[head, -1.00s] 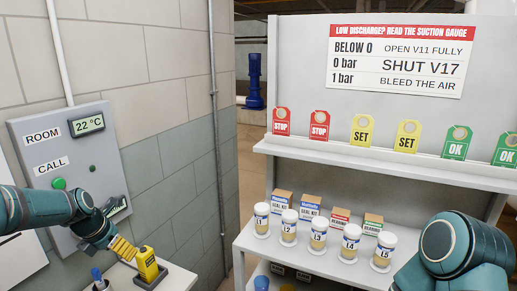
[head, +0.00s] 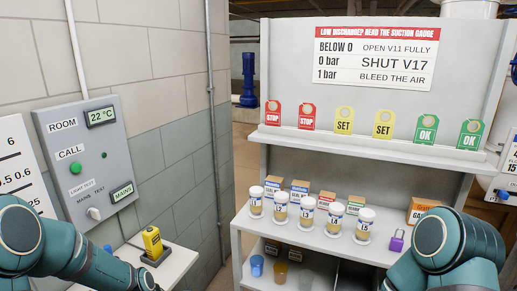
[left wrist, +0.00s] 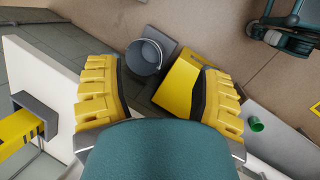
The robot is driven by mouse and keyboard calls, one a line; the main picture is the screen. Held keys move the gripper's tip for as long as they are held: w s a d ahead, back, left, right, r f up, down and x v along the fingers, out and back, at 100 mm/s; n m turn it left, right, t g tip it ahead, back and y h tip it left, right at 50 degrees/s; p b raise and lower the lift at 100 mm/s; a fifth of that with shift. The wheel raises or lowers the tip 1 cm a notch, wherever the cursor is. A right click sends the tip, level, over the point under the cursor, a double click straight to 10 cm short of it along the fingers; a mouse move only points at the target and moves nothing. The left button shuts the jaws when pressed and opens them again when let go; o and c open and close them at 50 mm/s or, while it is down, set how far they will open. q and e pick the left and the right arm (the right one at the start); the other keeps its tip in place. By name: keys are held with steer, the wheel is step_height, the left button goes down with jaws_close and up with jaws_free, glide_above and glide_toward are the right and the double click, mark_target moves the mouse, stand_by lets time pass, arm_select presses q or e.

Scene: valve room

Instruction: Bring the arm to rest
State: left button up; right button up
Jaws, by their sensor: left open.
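My left arm (head: 70,252) comes in from the lower left in the head view, bent low, with its gripper out of sight there. In the left wrist view my left gripper (left wrist: 158,88) shows two yellow ribbed fingers spread wide with nothing between them. A yellow handheld device (head: 152,242) stands in a dark holder on the white shelf. A yellow thing in a dark grey holder (left wrist: 35,113) lies left of the fingers in the wrist view, apart from them. My right arm (head: 445,250) is at the lower right; its gripper is not in view.
A wall panel (head: 88,165) hangs above the small white shelf (head: 183,262). A shelf unit (head: 340,148) holds tags, lidded jars (head: 307,214), boxes and a purple padlock (head: 396,240). Below the left gripper are a grey bucket (left wrist: 143,58) and a yellow object (left wrist: 185,85).

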arm_select(q)
steer(key=s+d+f+m, duration=0.4)
steer(key=s+d+m, duration=0.2)
steer(key=s+m, duration=0.1)
steer(key=s+d+f+m+g+h, duration=0.1)
steer(key=s+d+f+m, duration=0.3)
steer(key=s+d+m, duration=0.3)
steer(key=s+m, duration=0.1)
steer(key=s, duration=0.2)
steer(key=shift+s+d+f+m, duration=0.15)
steer(key=shift+d+f+m, duration=0.05)
steer(key=shift+f+m, duration=0.1)
stand_by(0.5)
